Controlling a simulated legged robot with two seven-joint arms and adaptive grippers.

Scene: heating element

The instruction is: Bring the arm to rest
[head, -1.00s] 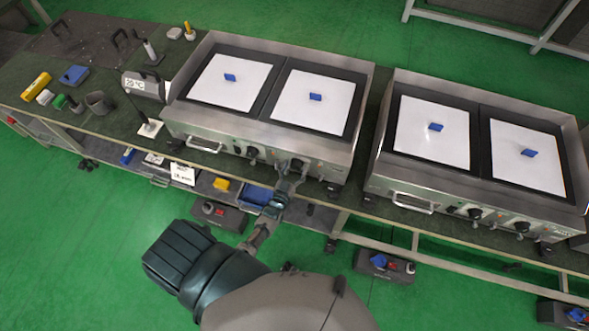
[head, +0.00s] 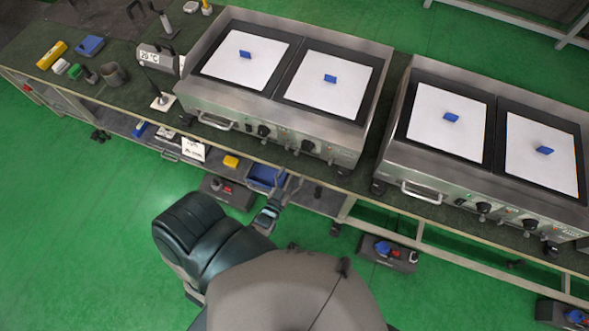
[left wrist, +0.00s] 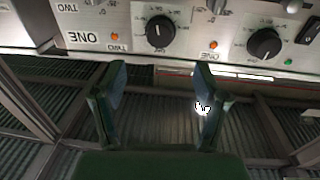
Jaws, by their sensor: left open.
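My left gripper (head: 284,188) is in front of the workbench, below the front panel of the nearer left griddle (head: 262,135). In the left wrist view, my left gripper (left wrist: 160,80) has its two fingers spread with nothing between them. Beyond the fingertips are the griddle's black knobs (left wrist: 160,32) and orange lamps; the fingers look apart from the knobs. My right gripper does not show in either view.
A second griddle (head: 425,170) stands to the right. Both carry white sheets with blue pieces. A blue bin (head: 267,177) and a yellow box (head: 231,161) sit on the lower shelf. Green floor in front is open.

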